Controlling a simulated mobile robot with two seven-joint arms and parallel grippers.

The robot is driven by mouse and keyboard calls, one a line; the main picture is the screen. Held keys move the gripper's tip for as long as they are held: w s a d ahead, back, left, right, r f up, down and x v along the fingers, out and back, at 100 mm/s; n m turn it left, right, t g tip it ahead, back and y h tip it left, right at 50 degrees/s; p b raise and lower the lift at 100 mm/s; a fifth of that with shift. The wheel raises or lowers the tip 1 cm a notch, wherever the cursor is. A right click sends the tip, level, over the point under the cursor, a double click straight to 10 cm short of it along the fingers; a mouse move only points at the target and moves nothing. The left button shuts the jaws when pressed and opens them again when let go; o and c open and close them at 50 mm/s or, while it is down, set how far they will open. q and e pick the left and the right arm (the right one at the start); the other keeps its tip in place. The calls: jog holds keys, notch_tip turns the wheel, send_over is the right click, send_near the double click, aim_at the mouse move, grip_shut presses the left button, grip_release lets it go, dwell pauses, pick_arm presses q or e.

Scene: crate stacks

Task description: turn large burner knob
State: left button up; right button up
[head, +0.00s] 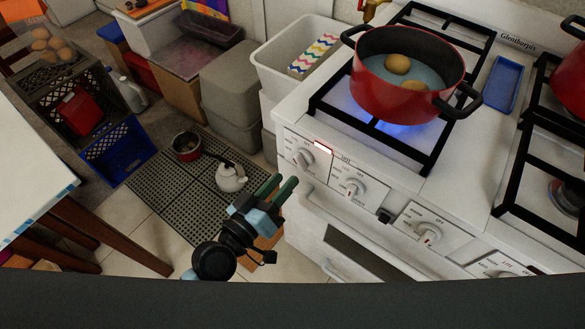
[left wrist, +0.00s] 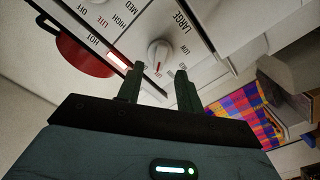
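The white stove front carries a row of knobs. The leftmost knob (head: 304,157) sits left of a lit red strip (head: 323,147). In the left wrist view a knob (left wrist: 157,52) stands by the printed word LARGE, with the same red strip (left wrist: 117,61) beside it; this appears to be the leftmost knob. My left gripper (head: 284,183) is in front of and below that knob. In the left wrist view its green fingers (left wrist: 160,73) are apart with nothing between them, and the knob shows beyond the gap. My right gripper is not in view.
A red pot (head: 405,98) with two round brown items in liquid stands over a blue flame. Another knob (head: 354,188) is close to the right, above a oven handle (head: 352,220). A white kettle (head: 231,177) is on the floor mat. A table (head: 30,165) is at left.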

aim_at(298, 166)
pick_arm(q)
jog(key=shift+x, duration=2.25)
grip_shut()
